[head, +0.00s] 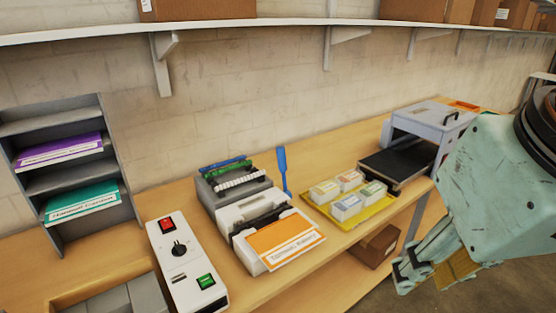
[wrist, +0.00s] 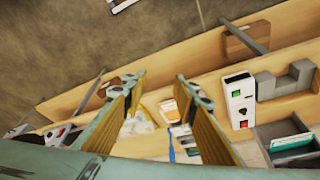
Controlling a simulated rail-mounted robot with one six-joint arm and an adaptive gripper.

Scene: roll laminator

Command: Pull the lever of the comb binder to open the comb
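The comb binder (head: 255,207) stands on the wooden bench, grey and white with a white comb along its back. Its blue lever (head: 283,168) stands upright at the binder's right side. An orange-covered booklet (head: 285,238) lies at the binder's front. My gripper (head: 420,268) hangs at the right, in front of the bench and well apart from the lever. In the wrist view my gripper (wrist: 160,77) is open, with nothing between its fingers. The blue lever (wrist: 171,148) shows beyond and between the fingers; the binder is partly hidden by the right finger.
A yellow tray (head: 372,218) with several small boxes sits right of the binder, and a grey laminator (head: 430,128) stands farther right. A white control box (head: 187,265) and a paper rack (head: 70,175) are at the left. A wall shelf (head: 260,27) runs above the bench.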

